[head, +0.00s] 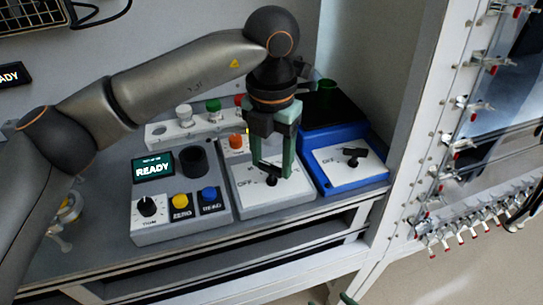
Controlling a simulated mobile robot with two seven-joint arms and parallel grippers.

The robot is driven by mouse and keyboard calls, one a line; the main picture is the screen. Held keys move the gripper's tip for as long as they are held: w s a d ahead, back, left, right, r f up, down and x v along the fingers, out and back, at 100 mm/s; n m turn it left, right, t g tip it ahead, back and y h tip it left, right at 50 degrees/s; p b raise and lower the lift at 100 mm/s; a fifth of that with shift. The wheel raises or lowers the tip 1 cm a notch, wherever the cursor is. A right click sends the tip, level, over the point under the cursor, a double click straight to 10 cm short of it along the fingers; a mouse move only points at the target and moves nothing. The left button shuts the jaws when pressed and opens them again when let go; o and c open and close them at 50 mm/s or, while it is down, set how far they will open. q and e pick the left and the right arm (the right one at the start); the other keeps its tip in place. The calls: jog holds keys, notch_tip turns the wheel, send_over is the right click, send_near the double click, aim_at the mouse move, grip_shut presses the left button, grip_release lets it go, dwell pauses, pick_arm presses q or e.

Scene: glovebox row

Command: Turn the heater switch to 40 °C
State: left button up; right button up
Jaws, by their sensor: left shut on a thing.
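My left gripper (270,172) points down over the middle white box (290,197). Its green fingers are shut on the black switch knob (271,181) of that box; the fingers hide part of the knob and its scale. An "OFF" mark shows to the left of the knob. A second black switch knob (353,153), also with an "OFF" mark, sits on the white face of the blue box (312,180) to the right. The temperature marks are too small to read. A small dark green tip at the bottom edge may be my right gripper (347,299).
Left of the middle box stands a grey unit (180,231) with a "READY" display (153,168), a dial and yellow and blue buttons. A rack (170,134) with several coloured caps is behind. A white frame post rises at right.

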aim_at(273, 165)
pick_arm(q)
jog(key=shift+m, duration=0.4)
jog(key=shift+m+b, duration=0.4)
jog(key=shift+m, duration=2.5)
jog(key=o, duration=1.4)
notch_tip(273, 165, up, 13)
jog(key=shift+f+p, duration=0.2)
jog(key=shift+p, duration=0.35)
jog(key=shift+d, duration=0.1)
